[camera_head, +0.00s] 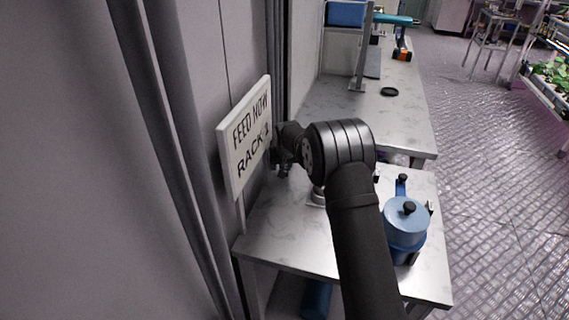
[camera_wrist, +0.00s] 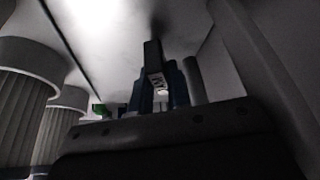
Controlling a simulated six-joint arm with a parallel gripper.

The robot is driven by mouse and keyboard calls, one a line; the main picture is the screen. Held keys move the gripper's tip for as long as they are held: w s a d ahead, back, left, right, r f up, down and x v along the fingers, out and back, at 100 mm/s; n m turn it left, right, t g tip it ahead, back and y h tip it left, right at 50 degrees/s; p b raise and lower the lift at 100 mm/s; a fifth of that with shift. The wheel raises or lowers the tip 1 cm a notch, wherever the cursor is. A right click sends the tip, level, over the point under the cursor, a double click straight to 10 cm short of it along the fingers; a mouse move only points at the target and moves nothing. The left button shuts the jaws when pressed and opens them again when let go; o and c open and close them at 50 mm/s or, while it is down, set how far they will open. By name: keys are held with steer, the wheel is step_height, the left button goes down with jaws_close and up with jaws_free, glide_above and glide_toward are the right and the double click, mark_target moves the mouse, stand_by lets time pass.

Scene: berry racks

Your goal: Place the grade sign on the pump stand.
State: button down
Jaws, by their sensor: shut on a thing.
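My gripper (camera_head: 284,165) is over the left part of the near bench, beside a white board reading "FEED NOW RACK 2" (camera_head: 245,135). In the wrist view my gripper (camera_wrist: 160,90) is shut on a small dark piece with a white lettered face (camera_wrist: 157,80), which I take as the grade sign. Its lettering is too small to read, and its lower part is hidden by the gripper body. In the head view the arm hides most of it. I cannot tell which part is the pump stand; a round grey base (camera_head: 318,196) shows partly behind the arm.
A blue lidded vessel (camera_head: 405,222) stands at the right of the near bench (camera_head: 285,235). The far bench (camera_head: 415,125) holds a black disc (camera_head: 389,92) and a blue crate (camera_head: 345,13). The wall and a post are close on the left.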

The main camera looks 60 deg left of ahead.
steer(key=shift+w+a, duration=0.35)
steer(key=shift+a, duration=0.5)
steer(key=shift+w+a, duration=0.35)
steer(key=shift+a, duration=0.45)
steer(key=shift+d+f, duration=0.1)
steer(key=shift+f, duration=0.65)
steer(key=shift+s+f, duration=0.1)
steer(key=shift+f, duration=0.05)
steer(key=c, duration=1.4)
jaws_free()
steer(key=v, duration=0.3)
steer(key=shift+r, duration=0.4)
steer(key=s+d, duration=0.1)
steer(key=d, duration=0.2)
steer(key=s+d, duration=0.2)
steer(key=d, duration=0.2)
steer(key=s+d, duration=0.1)
steer(key=d, duration=0.3)
steer(key=shift+s+f, duration=0.25)
steer(key=shift+a, duration=0.1)
